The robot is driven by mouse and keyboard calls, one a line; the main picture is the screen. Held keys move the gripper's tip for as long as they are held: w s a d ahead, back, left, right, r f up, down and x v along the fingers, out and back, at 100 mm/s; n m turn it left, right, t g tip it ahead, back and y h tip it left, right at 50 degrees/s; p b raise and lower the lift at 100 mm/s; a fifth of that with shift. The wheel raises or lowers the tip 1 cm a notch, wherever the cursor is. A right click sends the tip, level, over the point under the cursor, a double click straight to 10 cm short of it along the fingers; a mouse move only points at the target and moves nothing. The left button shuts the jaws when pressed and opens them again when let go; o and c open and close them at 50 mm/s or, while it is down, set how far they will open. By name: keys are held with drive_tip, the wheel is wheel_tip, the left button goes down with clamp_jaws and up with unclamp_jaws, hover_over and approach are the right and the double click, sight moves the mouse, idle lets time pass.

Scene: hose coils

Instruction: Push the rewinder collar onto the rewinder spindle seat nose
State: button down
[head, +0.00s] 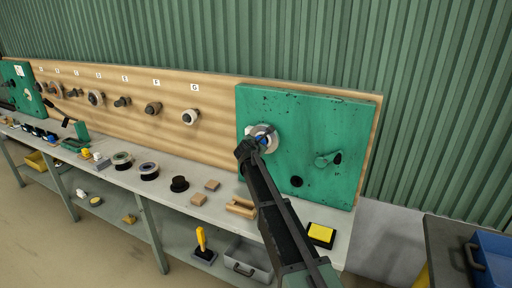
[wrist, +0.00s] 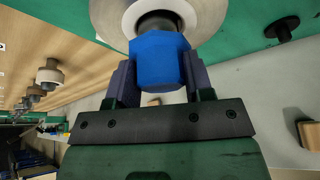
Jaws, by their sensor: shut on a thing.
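A blue faceted collar (wrist: 158,58) is between the two fingers of my gripper (wrist: 157,78) in the wrist view. My gripper is shut on it. The collar's far edge overlaps the nose in the picture. I cannot tell whether it touches or surrounds the nose.
Lettered pegs with coils line the wooden board (head: 135,118) to the left. Wooden blocks (head: 240,207) and a yellow pad (head: 321,234) lie on the bench below.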

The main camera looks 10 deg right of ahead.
drive_tip(key=shift+w+d, duration=0.2)
drive_tip(key=shift+w, duration=0.15)
drive_tip(key=shift+c, duration=2.2)
unclamp_jaws()
drive_tip(key=shift+o, duration=0.4)
drive_tip(key=shift+s, duration=0.15)
drive_tip(key=shift+p+v, duration=0.5)
drive_tip(key=shift+v, duration=0.9)
drive_tip(key=shift+s, duration=0.1)
drive_tip(key=shift+p+v, duration=0.55)
drive_tip(key=shift+v, duration=0.9)
drive_tip(key=shift+a, duration=0.1)
